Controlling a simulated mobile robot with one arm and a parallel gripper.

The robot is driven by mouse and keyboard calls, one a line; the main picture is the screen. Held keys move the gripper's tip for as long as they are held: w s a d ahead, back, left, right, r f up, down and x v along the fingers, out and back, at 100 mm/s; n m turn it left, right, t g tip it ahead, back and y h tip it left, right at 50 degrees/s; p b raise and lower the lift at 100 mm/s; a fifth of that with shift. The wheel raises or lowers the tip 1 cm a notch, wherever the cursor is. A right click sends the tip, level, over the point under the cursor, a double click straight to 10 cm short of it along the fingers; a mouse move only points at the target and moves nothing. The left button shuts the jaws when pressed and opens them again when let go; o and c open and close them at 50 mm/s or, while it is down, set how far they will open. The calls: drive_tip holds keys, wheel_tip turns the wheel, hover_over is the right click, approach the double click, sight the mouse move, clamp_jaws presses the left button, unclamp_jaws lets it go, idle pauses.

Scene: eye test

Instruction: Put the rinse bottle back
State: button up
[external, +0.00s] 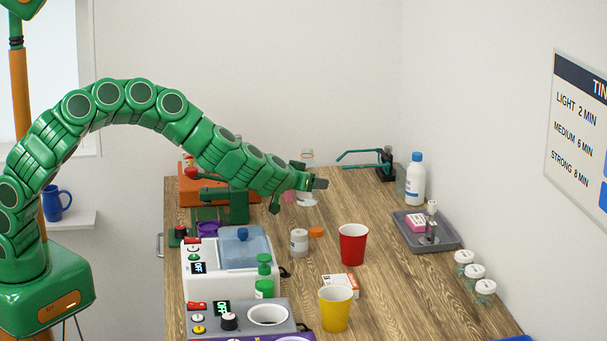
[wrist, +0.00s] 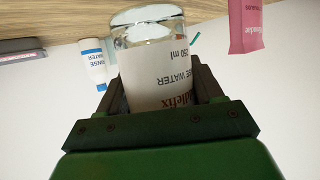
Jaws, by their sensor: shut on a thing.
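My gripper (external: 318,184) is shut on a clear bottle (external: 307,157) with a white label, near the back of the wooden table (external: 370,300). The wrist view is upside down. There the held bottle (wrist: 150,85) sits between my jaws (wrist: 165,105). Its partly hidden label reads "E WATER" and "250 ml". I cannot tell whether its base touches the table. Another bottle, white with a blue cap (external: 415,180), stands at the table's back right. Its label reads "RINSE WATER" in the wrist view (wrist: 93,62).
A pink packet (wrist: 245,28) is close beside the held bottle. A green-armed stand (external: 386,163) is at the back. A grey tray (external: 450,243), red cup (external: 353,245), yellow cup (external: 335,310) and white jar (external: 299,243) stand nearer. The table between red cup and tray is clear.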

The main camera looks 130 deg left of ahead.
drive_tip(key=shift+a+f, duration=0.1)
drive_tip(key=shift+f, duration=0.1)
drive_tip(key=shift+w+a+f, duration=0.1)
drive_tip(key=shift+f, duration=1.45)
drive_tip(key=shift+f, duration=0.1)
drive_tip(key=o, duration=1.1)
drive_tip(key=shift+o, duration=0.2)
drive_tip(key=v, duration=1.2)
